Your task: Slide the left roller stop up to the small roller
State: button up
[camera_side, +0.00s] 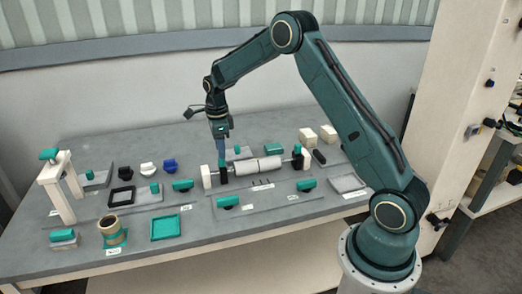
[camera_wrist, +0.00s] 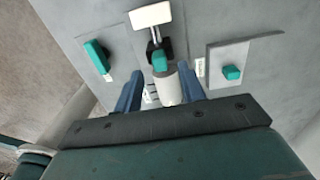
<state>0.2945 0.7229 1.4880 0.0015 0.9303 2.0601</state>
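The left roller stop (camera_side: 223,173) is a black block with a teal knob on the roller's shaft, near the white left end block (camera_side: 206,177). The wrist view shows the stop's teal knob (camera_wrist: 159,62) just ahead of my fingertips. A pale roller (camera_side: 246,167) lies right of the stop, with another pale roller section (camera_side: 270,164) beyond it; I cannot tell which is the small one. The wrist view also shows the pale roller (camera_wrist: 170,90) between my fingers. My gripper (camera_side: 221,151) points down above the stop, open and empty; its fingers (camera_wrist: 160,72) show spread either side of the knob.
A second black stop (camera_side: 298,158) stands at the shaft's right end. Teal-handled parts (camera_side: 228,202) lie in front of the rollers. The back left of the table is clear.

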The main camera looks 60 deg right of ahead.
aim_at(223, 169)
jog(key=shift+f, duration=2.25)
